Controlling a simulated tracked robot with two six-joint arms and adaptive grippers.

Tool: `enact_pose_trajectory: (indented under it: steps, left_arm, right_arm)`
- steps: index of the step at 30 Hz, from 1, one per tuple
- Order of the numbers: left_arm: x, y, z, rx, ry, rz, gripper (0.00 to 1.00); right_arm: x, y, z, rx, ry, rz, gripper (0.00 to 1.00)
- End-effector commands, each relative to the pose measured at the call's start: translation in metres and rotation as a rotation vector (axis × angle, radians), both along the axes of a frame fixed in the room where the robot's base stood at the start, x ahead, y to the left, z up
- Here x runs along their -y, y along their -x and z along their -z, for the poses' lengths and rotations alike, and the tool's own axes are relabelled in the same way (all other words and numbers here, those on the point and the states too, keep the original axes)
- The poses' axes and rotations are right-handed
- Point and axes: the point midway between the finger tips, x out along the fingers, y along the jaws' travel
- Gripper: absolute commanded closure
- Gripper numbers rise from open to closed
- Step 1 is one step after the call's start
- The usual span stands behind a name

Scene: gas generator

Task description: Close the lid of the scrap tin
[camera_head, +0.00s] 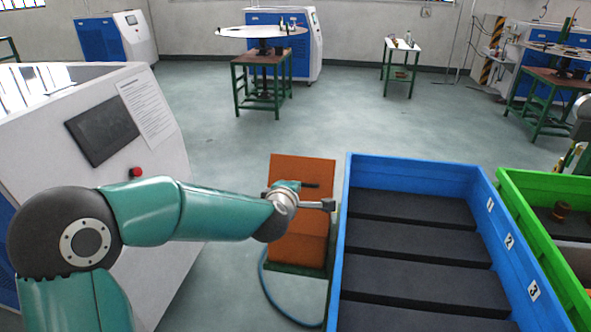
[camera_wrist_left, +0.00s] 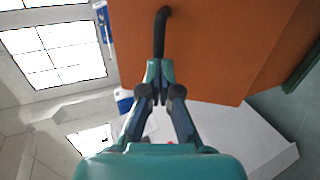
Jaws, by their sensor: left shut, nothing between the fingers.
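The scrap tin is an orange box (camera_head: 298,253) on the floor between the white cabinet and the blue crate. Its orange lid panel (camera_head: 303,166) shows behind my left wrist, and it fills the top of the left wrist view (camera_wrist_left: 210,50). A black bar handle (camera_wrist_left: 160,32) stands on the panel. My left gripper (camera_wrist_left: 158,78) is shut and empty, its fingertips close to the lower end of the handle. Whether they touch it I cannot tell. In the head view the gripper (camera_head: 296,187) and wrist hide the tin's middle, so the lid's exact angle is unclear.
A blue crate (camera_head: 480,212) with dark padded slots stands right beside the tin. A green crate (camera_head: 545,190) is farther right. A white cabinet (camera_head: 165,190) with a red button is at left. A blue hose (camera_head: 275,305) lies in front.

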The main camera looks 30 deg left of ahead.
Motion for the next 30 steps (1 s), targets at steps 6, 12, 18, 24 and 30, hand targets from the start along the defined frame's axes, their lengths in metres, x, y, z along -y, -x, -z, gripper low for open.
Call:
enact_pose_trajectory:
  steps: [6, 12, 18, 24, 30]
  left_arm:
    - [-0.008, -0.016, -0.008, -0.131, 0.045, -0.004, 1.0]
    - [-0.013, -0.028, -0.001, -0.224, 0.079, -0.005, 1.0]
    - [-0.019, -0.039, 0.007, -0.233, 0.078, -0.005, 1.0]
    - [-0.026, -0.056, 0.018, -0.231, 0.078, -0.006, 1.0]
    - [-0.033, -0.077, 0.036, -0.229, 0.078, -0.006, 1.0]
  right_arm:
    - [0.0, 0.0, -0.062, 0.0, 0.0, 0.0, 0.31]
    - [0.0, 0.0, -0.086, 0.0, 0.0, 0.0, 0.31]
    - [0.0, 0.0, -0.104, 0.0, 0.0, 0.0, 0.31]
    - [0.0, 0.0, -0.117, 0.0, 0.0, 0.0, 0.31]
    - [0.0, 0.0, -0.116, 0.0, 0.0, 0.0, 0.31]
